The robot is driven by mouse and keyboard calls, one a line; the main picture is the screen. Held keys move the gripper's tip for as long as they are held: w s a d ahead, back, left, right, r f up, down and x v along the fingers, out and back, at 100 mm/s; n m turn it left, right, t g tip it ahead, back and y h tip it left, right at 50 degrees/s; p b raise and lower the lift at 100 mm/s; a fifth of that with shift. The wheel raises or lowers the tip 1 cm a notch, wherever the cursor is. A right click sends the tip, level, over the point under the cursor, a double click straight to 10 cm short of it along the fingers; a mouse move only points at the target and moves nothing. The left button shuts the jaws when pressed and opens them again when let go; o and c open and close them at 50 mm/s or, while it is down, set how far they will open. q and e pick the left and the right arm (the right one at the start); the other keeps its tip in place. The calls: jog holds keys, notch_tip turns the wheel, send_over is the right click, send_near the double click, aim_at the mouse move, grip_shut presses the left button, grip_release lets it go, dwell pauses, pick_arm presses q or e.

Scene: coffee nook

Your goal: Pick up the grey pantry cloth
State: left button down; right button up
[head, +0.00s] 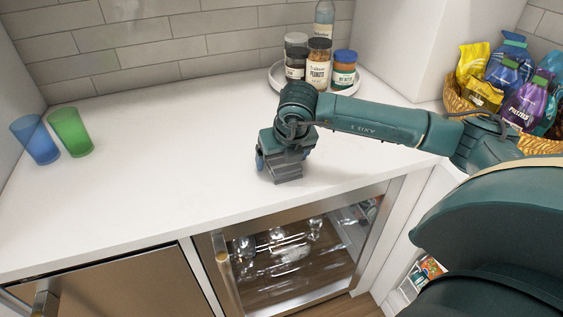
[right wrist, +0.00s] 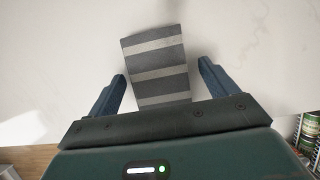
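The grey pantry cloth (head: 287,174) is on the white counter, below my right gripper (head: 281,161) in the head view. In the right wrist view the cloth (right wrist: 158,68) shows dark and light grey stripes and lies between the two blue fingers of my right gripper (right wrist: 161,85). The fingers are apart, with a gap visible on each side of the cloth. The near end of the cloth is hidden behind the gripper body. My left gripper is not in view.
A blue cup (head: 35,140) and a green cup (head: 71,132) stand at the counter's left. A round tray (head: 275,79) with jars and a bottle is at the back wall. A basket (head: 456,103) of snack bags is at right. The counter between is clear.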

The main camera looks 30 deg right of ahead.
aim_at(283, 159)
jog(key=c, duration=1)
jog(key=shift+o, duration=0.2)
notch_tip(283, 159, up, 11)
jog(key=shift+f, duration=0.2)
